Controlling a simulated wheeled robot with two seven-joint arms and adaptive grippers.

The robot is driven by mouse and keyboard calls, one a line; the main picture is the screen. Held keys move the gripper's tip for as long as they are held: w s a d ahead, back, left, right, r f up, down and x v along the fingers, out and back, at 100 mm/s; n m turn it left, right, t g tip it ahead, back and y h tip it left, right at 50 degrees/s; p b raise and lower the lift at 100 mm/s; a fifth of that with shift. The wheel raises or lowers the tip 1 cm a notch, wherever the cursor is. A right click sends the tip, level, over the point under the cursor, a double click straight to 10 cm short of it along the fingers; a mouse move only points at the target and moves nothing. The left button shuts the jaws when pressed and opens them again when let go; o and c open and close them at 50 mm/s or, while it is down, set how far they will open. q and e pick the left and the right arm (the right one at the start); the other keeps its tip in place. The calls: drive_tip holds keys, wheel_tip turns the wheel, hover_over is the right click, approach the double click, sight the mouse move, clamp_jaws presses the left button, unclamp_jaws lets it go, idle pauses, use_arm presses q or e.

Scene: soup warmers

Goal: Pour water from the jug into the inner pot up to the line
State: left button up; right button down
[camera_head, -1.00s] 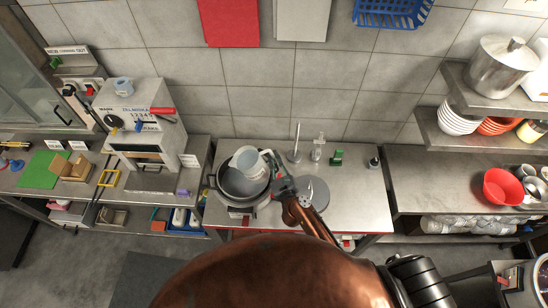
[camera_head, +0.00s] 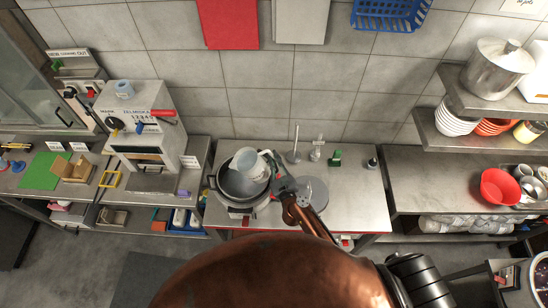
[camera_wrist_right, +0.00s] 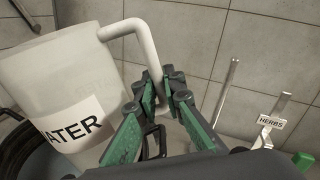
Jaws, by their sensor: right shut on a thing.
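The white jug (camera_head: 249,164) is over the inner pot (camera_head: 236,184) in the head view, tilted toward the left. In the right wrist view the jug (camera_wrist_right: 60,85) carries a label reading "ATER", its first part cut off, and its handle is between my fingers. My right gripper (camera_head: 274,164) is shut on the jug's handle; it also shows in the right wrist view (camera_wrist_right: 163,100). The inner pot sits in a round dark warmer on the steel table. The water and the line inside the pot cannot be made out. My left gripper is not in view.
A round metal lid (camera_head: 313,192) lies right of the pot on the steel table (camera_head: 362,205). An upright rod, a herbs sign (camera_head: 317,150) and a green object (camera_head: 335,158) stand behind it.

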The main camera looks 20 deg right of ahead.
drive_tip(key=shift+w+r+n+p, duration=0.1)
drive_tip(key=shift+r+n+p, duration=0.25)
drive_tip(key=shift+r, duration=0.2)
drive_tip(key=shift+r+p, duration=0.25)
drive_tip(key=shift+p, duration=0.1)
drive_tip(key=shift+n, duration=0.25)
drive_tip(key=shift+r+n, duration=0.25)
drive_tip(key=shift+n, duration=0.05)
drive_tip(key=shift+a+r+n, duration=0.1)
drive_tip(key=shift+r+n, duration=0.1)
drive_tip(key=shift+n, duration=0.1)
